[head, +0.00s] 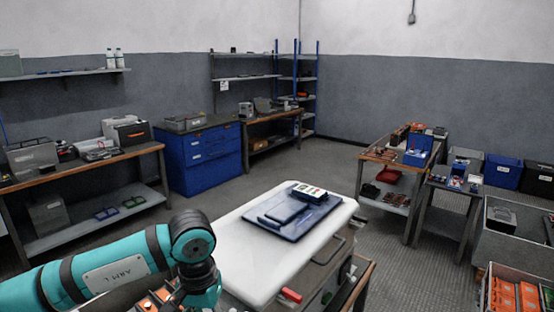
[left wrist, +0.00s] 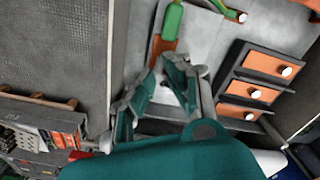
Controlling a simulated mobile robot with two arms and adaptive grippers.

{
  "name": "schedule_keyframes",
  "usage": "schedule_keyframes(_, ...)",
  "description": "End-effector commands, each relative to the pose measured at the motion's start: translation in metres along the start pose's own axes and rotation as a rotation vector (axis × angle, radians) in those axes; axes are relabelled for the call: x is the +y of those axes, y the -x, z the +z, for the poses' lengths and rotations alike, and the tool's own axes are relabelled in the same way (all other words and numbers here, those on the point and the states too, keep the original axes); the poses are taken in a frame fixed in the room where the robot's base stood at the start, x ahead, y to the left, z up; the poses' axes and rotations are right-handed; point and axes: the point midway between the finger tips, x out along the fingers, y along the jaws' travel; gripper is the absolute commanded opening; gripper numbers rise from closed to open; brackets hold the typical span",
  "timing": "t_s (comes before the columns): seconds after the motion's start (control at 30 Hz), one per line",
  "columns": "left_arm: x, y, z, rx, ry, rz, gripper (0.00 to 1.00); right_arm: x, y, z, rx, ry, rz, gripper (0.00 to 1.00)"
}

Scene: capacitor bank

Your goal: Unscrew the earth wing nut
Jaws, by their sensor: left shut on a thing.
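A green cable or sleeve (left wrist: 172,20) runs up from the strip. In the head view my left arm reaches in from the lower left, and its fingers are hidden. My right gripper is in neither view.
Black-framed orange blocks (left wrist: 260,92) with white round studs stand right of the gripper.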

Motion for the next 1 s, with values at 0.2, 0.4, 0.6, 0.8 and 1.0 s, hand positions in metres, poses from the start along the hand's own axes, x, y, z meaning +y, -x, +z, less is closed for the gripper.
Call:
schedule_keyframes(0.2, 0.008, -0.004, 0.009, -0.009, -0.016, 0.012, 0.00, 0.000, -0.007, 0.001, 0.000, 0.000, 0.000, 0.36)
schedule_keyframes(0.4, 0.008, 0.013, 0.009, -0.007, -0.016, 0.012, 0.00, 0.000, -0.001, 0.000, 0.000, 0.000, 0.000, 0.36)
schedule_keyframes(0.6, 0.005, 0.038, 0.007, -0.004, -0.009, 0.008, 0.00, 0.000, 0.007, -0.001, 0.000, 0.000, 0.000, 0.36)
schedule_keyframes(0.8, 0.004, 0.058, 0.007, -0.004, -0.006, 0.006, 0.00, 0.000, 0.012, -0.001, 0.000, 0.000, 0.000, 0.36)
schedule_keyframes(1.0, 0.004, 0.059, 0.007, -0.004, -0.005, 0.005, 0.00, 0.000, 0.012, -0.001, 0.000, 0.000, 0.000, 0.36)
